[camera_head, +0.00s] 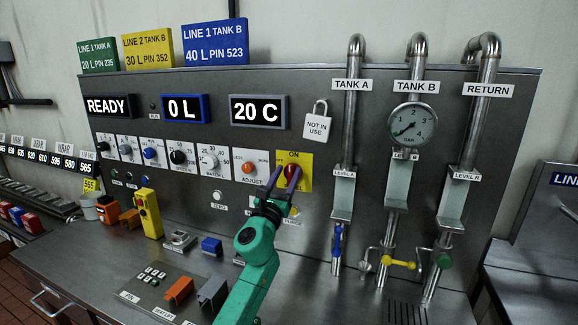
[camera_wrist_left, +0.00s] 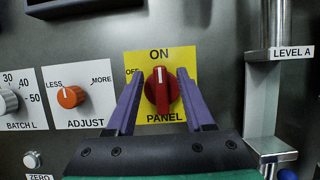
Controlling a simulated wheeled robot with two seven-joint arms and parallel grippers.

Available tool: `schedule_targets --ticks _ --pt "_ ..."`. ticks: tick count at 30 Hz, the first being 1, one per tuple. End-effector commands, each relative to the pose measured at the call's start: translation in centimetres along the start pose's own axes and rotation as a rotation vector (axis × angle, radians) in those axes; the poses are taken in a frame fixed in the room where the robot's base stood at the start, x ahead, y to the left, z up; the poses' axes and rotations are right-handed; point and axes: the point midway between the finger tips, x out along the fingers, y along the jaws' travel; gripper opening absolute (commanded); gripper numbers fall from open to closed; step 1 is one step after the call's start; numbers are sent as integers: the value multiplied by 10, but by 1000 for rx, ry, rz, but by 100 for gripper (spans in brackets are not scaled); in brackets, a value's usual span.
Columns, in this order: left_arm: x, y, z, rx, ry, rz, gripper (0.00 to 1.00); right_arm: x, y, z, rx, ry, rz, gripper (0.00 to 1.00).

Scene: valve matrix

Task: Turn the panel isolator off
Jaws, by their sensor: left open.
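The panel isolator is a red rotary knob (camera_wrist_left: 158,92) on a yellow plate (camera_head: 305,160) marked ON at the top, OFF at the left and PANEL below. Its grip bar stands upright, with a white mark at the top toward ON. The knob also shows in the head view (camera_head: 291,171), partly covered by a finger. My left gripper (camera_wrist_left: 160,80) is open, with one purple finger on each side of the knob. I cannot tell whether either finger touches it. The left gripper also shows in the head view (camera_head: 282,178). My right gripper is not in view.
An orange ADJUST knob (camera_wrist_left: 71,97) sits left of the yellow plate. Steel pipes with a gauge (camera_head: 412,124) stand to the right. A white NOT IN USE padlock tag (camera_head: 317,122) hangs above right. A yellow control box (camera_head: 148,212) stands on the bench.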

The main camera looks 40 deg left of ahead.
Motion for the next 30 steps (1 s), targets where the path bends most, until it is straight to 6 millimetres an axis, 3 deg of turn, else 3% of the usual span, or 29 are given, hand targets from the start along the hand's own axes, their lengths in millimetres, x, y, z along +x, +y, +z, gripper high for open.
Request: schedule_targets --ticks 4,11,12,16,30 --pt "17 0 0 -2 0 0 52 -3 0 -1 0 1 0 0" --pt "19 0 -1 -1 1 -1 52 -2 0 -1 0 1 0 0" --pt "19 0 -1 -1 1 0 49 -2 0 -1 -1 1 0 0" --pt "19 0 -1 -1 1 0 0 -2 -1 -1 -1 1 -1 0" --pt "18 0 -5 -34 7 13 0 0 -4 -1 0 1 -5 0"
